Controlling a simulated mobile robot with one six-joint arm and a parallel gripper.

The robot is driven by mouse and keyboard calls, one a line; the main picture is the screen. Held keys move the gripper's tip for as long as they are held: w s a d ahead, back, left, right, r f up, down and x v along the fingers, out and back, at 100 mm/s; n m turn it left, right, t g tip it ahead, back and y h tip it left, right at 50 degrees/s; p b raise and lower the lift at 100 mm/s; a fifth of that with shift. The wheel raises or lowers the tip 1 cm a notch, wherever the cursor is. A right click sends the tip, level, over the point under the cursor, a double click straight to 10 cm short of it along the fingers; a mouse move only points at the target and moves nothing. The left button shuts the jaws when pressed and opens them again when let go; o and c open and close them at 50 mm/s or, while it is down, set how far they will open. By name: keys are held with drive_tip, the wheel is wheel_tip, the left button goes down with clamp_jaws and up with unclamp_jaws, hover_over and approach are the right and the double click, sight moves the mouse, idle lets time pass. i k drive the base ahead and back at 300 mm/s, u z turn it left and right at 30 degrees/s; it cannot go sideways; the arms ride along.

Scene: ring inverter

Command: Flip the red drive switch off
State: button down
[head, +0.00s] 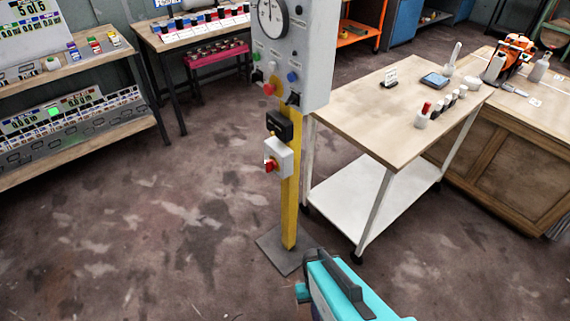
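A yellow post (290,215) stands on a grey floor plate (283,252) near the middle of the head view. A white box (284,156) is fixed on the post, with a red switch handle (269,166) on its left-facing side. The handle is small, and I cannot tell its on or off position. A black box (279,124) sits just above it. Higher up is a grey panel (312,60) with a round dial (271,17), coloured buttons, a red knob (268,89) and dark levers. I cannot make out my gripper's fingers in this view.
A wood-topped trolley (385,125) stands close to the right of the post. Shelves (75,150) stand at the left, a bench (190,40) behind, and a wooden cabinet (520,150) far right. Floor left of the post is clear.

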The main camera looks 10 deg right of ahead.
sight(270, 165)
drive_tip(key=z, duration=0.2)
drive_tip(key=k, duration=1.3)
drive_tip(key=u, duration=1.25)
drive_tip(key=i, duration=1)
drive_tip(key=u, duration=0.05)
